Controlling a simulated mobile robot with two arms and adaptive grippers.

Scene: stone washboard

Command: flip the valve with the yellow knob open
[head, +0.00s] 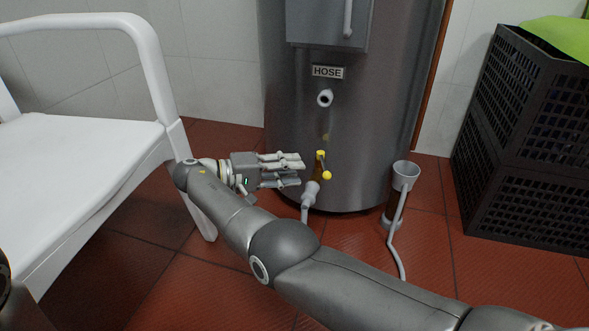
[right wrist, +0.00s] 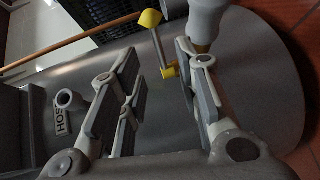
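The valve lever (head: 323,166) sits low on the front of a grey metal tank, with a yellow knob (head: 327,175) at its lower front end and a yellow piece at its upper end. My right gripper (head: 301,171) is just left of it, fingers pointing right at it, open and empty. In the right wrist view the yellow knob (right wrist: 150,18) and its thin metal lever show beyond and between the spread fingertips (right wrist: 157,52). I cannot tell whether a finger touches the lever. My left gripper is not in view.
The tank (head: 365,130) carries a HOSE label (head: 328,72) above a grey spout (head: 325,97). A pale pipe fitting (head: 310,190) stands close below the lever. A grey funnel with hose (head: 405,172) is to the right, beside black crates (head: 515,150). A white chair (head: 75,185) stands left.

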